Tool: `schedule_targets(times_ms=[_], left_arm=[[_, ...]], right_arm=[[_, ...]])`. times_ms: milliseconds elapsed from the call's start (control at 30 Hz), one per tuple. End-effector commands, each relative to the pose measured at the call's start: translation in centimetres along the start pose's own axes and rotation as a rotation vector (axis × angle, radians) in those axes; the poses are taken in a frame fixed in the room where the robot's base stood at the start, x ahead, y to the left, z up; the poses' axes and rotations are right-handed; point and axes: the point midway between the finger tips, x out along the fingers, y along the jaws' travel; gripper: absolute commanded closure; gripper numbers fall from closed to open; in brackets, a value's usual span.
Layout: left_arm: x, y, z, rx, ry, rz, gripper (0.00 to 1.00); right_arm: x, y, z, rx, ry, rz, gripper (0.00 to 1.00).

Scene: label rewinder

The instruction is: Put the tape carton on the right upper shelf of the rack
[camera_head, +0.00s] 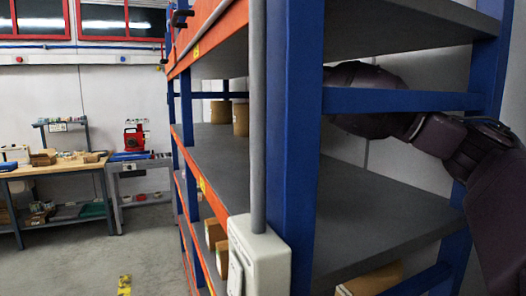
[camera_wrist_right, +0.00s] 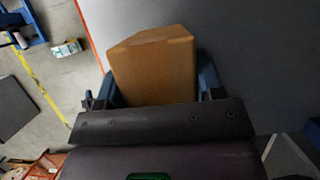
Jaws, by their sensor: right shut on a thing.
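A brown tape carton (camera_wrist_right: 152,65) sits between the blue fingers of my right gripper (camera_wrist_right: 160,88) in the right wrist view. The gripper is shut on it. In the head view my right arm comes in from the right and passes through the end of the rack (camera_head: 292,130), above a grey shelf (camera_head: 375,215). Its gripper and the held carton are hidden behind the blue post there. The rack has blue posts, orange beams and grey shelves on several levels. My left gripper is in neither view.
A blue crossbar (camera_head: 400,100) spans the rack end near my arm. A white box with a grey pole (camera_head: 258,255) stands close in front.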

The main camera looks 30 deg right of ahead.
Motion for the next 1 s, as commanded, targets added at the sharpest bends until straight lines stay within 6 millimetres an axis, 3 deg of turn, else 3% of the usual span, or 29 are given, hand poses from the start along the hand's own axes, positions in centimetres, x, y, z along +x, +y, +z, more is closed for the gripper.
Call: schedule_targets(times_ms=[200, 400, 733, 1000], left_arm=[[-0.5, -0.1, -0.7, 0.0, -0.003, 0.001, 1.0], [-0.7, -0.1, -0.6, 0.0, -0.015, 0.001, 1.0], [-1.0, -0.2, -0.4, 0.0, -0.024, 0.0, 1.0], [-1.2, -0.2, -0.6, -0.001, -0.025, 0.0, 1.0]], right_arm=[[1.5, 0.1, 4.3, 0.003, 0.0, 0.002, 0.73], [2.7, 0.0, 7.0, 0.002, 0.0, 0.001, 0.73], [3.5, 0.0, 8.6, 0.002, 0.0, 0.001, 0.73], [6.6, 0.0, 7.1, 0.001, -0.001, 0.0, 0.73]])
